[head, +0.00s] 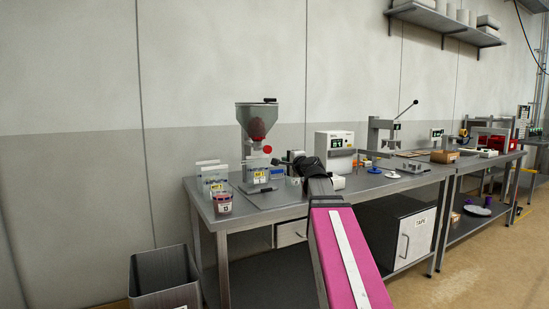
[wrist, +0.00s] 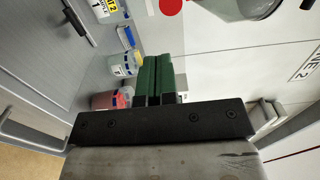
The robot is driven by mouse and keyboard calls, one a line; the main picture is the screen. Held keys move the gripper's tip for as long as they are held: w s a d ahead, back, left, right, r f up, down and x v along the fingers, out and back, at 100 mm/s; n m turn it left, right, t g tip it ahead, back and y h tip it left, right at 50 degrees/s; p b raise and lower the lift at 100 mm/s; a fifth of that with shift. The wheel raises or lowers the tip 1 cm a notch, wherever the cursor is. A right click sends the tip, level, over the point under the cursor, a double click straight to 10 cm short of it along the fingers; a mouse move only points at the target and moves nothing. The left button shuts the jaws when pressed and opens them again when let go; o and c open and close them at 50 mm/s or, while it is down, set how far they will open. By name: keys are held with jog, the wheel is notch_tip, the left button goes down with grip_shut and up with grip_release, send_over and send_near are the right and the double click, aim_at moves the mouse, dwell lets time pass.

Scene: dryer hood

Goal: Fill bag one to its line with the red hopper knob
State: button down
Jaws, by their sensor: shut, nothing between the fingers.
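A steel hopper (head: 257,117) with reddish contents stands at the back of the bench. Its round red knob (head: 267,149) is low on its right side; in the wrist view the red knob (wrist: 171,5) is cut by the top edge, beside the pale hopper cone (wrist: 245,7).
More bags (head: 214,178) and a pink-lidded jar (head: 222,204) stand at the bench's left end. A white boxy device (head: 335,148) is right of my gripper. A small jar (wrist: 124,65) and a red-filled jar (wrist: 110,99) show beside my fingers.

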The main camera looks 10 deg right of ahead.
aim_at(266, 149)
jog(key=x, duration=1.4)
